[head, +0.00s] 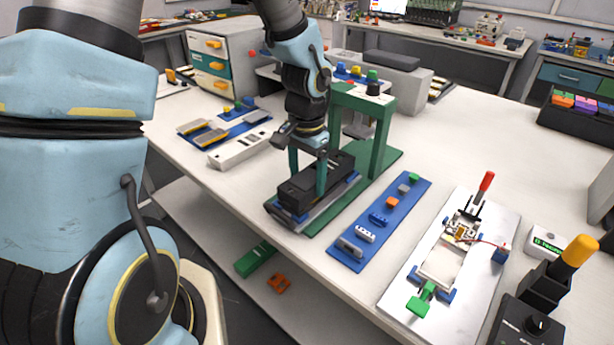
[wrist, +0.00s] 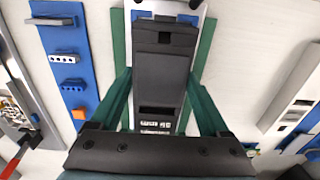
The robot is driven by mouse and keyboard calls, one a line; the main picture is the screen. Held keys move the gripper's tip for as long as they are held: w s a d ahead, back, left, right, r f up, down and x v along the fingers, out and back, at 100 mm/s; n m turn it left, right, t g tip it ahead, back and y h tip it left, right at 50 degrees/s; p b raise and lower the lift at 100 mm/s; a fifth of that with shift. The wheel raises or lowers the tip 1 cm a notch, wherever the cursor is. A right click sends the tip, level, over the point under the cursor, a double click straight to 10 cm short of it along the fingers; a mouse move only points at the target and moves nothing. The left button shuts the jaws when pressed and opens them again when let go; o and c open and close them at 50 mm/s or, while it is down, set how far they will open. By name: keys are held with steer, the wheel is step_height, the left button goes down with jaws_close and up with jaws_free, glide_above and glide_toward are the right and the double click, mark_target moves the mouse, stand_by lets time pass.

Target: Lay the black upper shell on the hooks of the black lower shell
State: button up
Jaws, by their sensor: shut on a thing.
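The black upper shell (head: 330,167) is long and boxy, and it sits between the two green fingers of my gripper (head: 308,184). In the wrist view the black upper shell (wrist: 161,70) runs lengthwise away from my gripper (wrist: 159,80), with a finger along each long side. My gripper is shut on it. It is right over the grey and blue fixture (head: 290,219) on the green base. The black lower shell cannot be told apart under it, and the hooks are hidden. I cannot tell whether the two shells touch.
A green press frame (head: 383,130) stands just behind the fixture. A blue strip (head: 350,250) with small parts lies to the right, and a metal plate fixture (head: 400,300) beyond it. A white slotted bar (head: 238,150) lies to the left. Bare white table shows between them.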

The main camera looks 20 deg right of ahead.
steer(key=shift+f, duration=0.2)
steer(key=o, duration=1.2)
steer(key=shift+o, duration=0.2)
steer(key=shift+r, duration=0.1)
step_height(320, 180, up, 11)
